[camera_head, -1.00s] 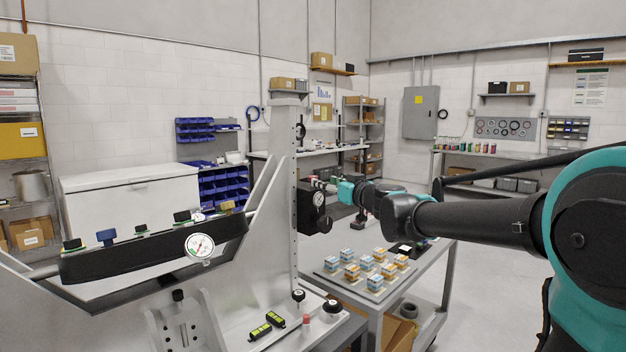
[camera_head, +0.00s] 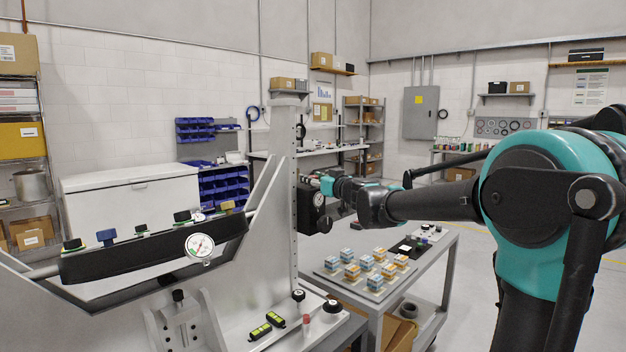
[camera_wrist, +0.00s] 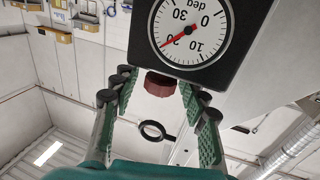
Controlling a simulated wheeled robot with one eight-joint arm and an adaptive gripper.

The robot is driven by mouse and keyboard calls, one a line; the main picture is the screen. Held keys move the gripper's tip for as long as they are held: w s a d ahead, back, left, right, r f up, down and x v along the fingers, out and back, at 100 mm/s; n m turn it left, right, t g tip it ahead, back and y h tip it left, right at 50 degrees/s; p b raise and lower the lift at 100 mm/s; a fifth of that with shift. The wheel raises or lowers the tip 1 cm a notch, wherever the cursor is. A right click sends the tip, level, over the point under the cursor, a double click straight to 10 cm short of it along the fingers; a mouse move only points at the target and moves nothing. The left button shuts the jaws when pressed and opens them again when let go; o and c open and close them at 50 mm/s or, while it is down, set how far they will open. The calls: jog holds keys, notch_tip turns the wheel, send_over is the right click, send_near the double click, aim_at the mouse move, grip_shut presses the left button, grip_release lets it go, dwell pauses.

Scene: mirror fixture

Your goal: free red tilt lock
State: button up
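In the wrist view, a dark red knob (camera_wrist: 160,84) sticks out from the edge of a black gauge box (camera_wrist: 184,70). The box's white dial appears upside down, with its red needle near 20. My gripper (camera_wrist: 157,86) is open, with green-padded fingers on either side of the knob. Narrow gaps show between knob and fingers; I see no clear grip. In the head view, my gripper (camera_head: 322,183) is at the upper right side of the black gauge box (camera_head: 309,208) on the upright post. The knob is hidden there by my gripper and arm.
A black bar (camera_head: 150,252) with a round gauge (camera_head: 200,246) spans the fixture at left. A grey cart (camera_head: 345,289) with several small blocks stands below my arm. Black knobs and a red-capped piece (camera_head: 307,320) sit on the fixture base. Open floor shows at right.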

grip_shut()
jog(key=shift+d+n+g+y, duration=0.1)
jog(key=shift+n+g+y, duration=0.2)
jog(key=shift+y, duration=0.1)
jog(key=shift+n+g+y, duration=0.5)
jog(key=shift+y, duration=0.1)
jog(key=shift+o, duration=1.3)
grip_release()
jog(key=v, duration=1.2)
